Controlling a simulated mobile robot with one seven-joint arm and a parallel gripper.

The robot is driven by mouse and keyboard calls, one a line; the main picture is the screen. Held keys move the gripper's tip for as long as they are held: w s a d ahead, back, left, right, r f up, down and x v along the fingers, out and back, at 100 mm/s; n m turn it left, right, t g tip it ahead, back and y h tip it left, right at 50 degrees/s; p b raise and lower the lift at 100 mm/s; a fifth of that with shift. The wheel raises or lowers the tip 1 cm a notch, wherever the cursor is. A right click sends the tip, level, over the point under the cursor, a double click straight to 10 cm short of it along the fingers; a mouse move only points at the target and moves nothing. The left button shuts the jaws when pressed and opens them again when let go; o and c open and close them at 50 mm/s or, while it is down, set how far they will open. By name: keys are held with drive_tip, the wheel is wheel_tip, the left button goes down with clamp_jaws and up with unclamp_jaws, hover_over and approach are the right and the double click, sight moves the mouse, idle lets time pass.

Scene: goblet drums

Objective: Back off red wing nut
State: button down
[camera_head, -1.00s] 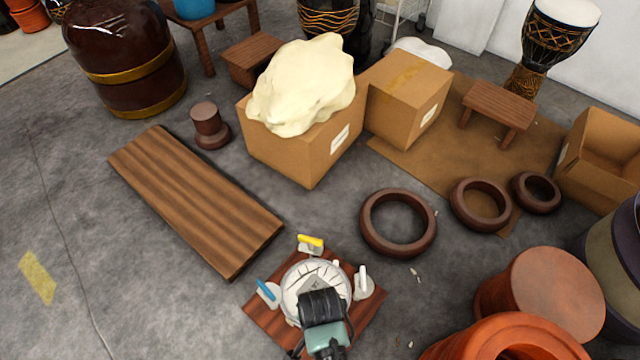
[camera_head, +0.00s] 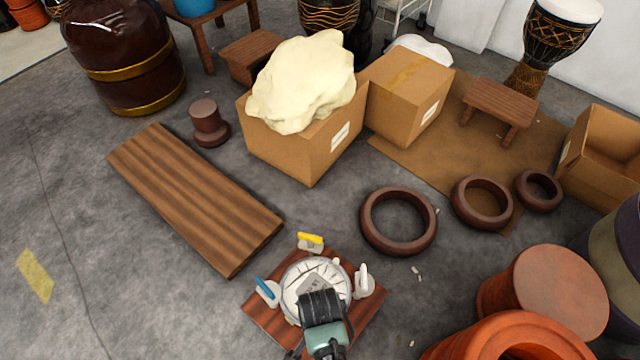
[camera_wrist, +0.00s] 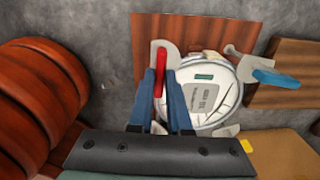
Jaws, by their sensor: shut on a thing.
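The red wing nut (camera_wrist: 161,68) stands at the edge of a round white drum head (camera_wrist: 228,112) in the wrist view. My gripper (camera_wrist: 161,78) has its blue fingers on either side of the red wing and is shut on it. In the head view my gripper (camera_head: 320,298) reaches over the near side of the drum head (camera_head: 296,279), and the red wing nut is hidden behind it. A yellow wing (camera_head: 311,238), a blue wing (camera_head: 267,287) and a white wing (camera_head: 364,279) stand around the rim.
The drum head sits on a reddish wooden board (camera_head: 262,316). A long plank (camera_head: 195,200) lies to the left. Dark rings (camera_head: 370,237) lie to the right, with orange-brown drum shells (camera_head: 555,290) close by. Cardboard boxes (camera_head: 300,160) stand behind.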

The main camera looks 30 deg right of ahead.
drive_tip(key=shift+r+n+p, duration=0.15)
drive_tip(key=shift+n+p, duration=0.15)
drive_tip(key=shift+p, duration=0.2)
drive_tip(key=shift+r+n+p, duration=0.1)
drive_tip(key=shift+n+p, duration=0.4)
drive_tip(key=shift+p, duration=0.2)
drive_tip(key=n+p, duration=0.2)
drive_tip(key=shift+n+p, duration=0.3)
drive_tip(key=n+p, duration=0.2)
drive_tip(key=n, duration=0.1)
drive_tip(key=shift+n, duration=0.3)
drive_tip(key=n+p, duration=0.2)
drive_tip(key=n, duration=0.2)
drive_tip(key=shift+n, duration=0.3)
drive_tip(key=n, duration=0.1)
drive_tip(key=n+p, duration=0.1)
drive_tip(key=n, duration=0.1)
drive_tip(key=shift+f+n, duration=0.2)
drive_tip(key=shift+n, duration=0.1)
drive_tip(key=n+p, duration=0.1)
drive_tip(key=n, duration=0.2)
drive_tip(key=shift+n, duration=0.3)
drive_tip(key=n, duration=0.6)
drive_tip(key=shift+p, duration=0.3)
